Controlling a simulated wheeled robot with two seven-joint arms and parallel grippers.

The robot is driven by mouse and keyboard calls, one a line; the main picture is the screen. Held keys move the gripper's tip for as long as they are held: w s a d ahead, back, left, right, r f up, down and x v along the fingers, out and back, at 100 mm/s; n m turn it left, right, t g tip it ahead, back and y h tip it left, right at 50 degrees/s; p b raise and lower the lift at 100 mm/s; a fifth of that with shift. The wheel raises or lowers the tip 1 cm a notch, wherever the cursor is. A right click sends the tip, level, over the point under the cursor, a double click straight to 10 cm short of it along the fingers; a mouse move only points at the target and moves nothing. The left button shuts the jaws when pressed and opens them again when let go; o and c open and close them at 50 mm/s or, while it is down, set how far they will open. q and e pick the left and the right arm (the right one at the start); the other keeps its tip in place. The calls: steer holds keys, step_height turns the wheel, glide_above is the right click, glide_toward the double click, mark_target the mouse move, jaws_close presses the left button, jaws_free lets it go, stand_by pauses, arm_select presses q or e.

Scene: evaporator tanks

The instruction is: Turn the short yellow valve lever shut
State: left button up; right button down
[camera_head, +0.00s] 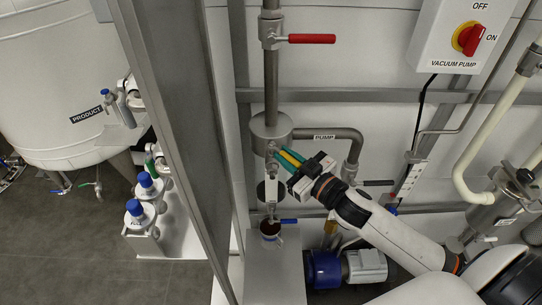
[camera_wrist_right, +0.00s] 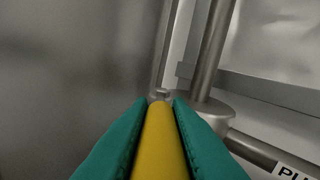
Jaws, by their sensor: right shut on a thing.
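The short yellow valve lever (camera_head: 289,159) is in the middle of the head view, on the pipework just below the round steel pump housing (camera_head: 265,128). My right gripper (camera_head: 291,160), with green fingers, is shut on the lever. In the right wrist view the yellow lever (camera_wrist_right: 159,145) lies between the two green fingers of the right gripper (camera_wrist_right: 159,125), one on each side. The lever points down and to the right from its pivot in the head view. The valve body is partly hidden by the fingers. My left gripper is not in view.
A red lever (camera_head: 312,38) sits on the pipe above, and a blue lever (camera_head: 289,221) below. A grey post (camera_head: 185,120) stands close on the left. A vacuum pump switch box (camera_head: 462,35) hangs at upper right. A pipe labelled PUMP (camera_head: 345,133) runs right.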

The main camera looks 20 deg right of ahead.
steer(key=shift+w+d+n+g+y+b, duration=0.55)
steer(key=shift+n+g+y+b, duration=0.25)
steer(key=shift+n+g+y, duration=0.95)
steer(key=shift+w+d+n+g+y+b, duration=0.5)
steer(key=shift+n+g+y+b, duration=0.35)
steer(key=shift+n+g+y, duration=0.9)
steer(key=shift+w+d+n+g+y+b, duration=0.4)
steer(key=shift+d+n+g+y+b, duration=0.3)
steer(key=shift+n+g+y, duration=1.05)
steer(key=shift+a+m+y, duration=0.1)
steer(key=shift+m+y, duration=0.15)
steer(key=shift+y, duration=0.2)
steer(key=c, duration=1.3)
jaws_free()
steer(key=shift+w, duration=0.1)
steer(key=shift+c, duration=0.2)
